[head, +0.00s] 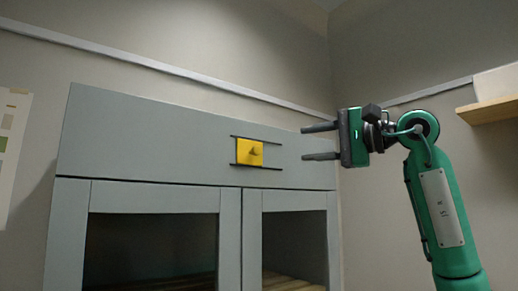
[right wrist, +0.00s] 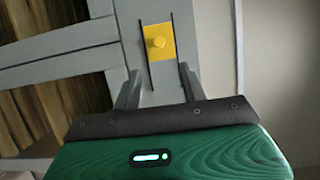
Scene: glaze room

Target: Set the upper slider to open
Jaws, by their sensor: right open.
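The slider (head: 249,153) is a yellow square plate with a small knob, set between two dark rails on the grey upper panel (head: 150,140) of a cabinet. In the head view it sits near the left end of its rails, with bare rail to its right. In the right wrist view the slider (right wrist: 158,42) shows beyond the fingers. My right gripper (head: 320,142) is open and empty, to the right of the slider and apart from it. It also shows in the right wrist view (right wrist: 158,88), its fingers spread on either side of the rails' line. My left gripper is not in view.
Below the panel are two framed cabinet openings, left (head: 150,250) and right (head: 295,245), with slatted shelves inside. A wooden wall shelf (head: 490,109) is at the far right. A paper chart (head: 12,140) hangs at the left. The space before the panel looks clear.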

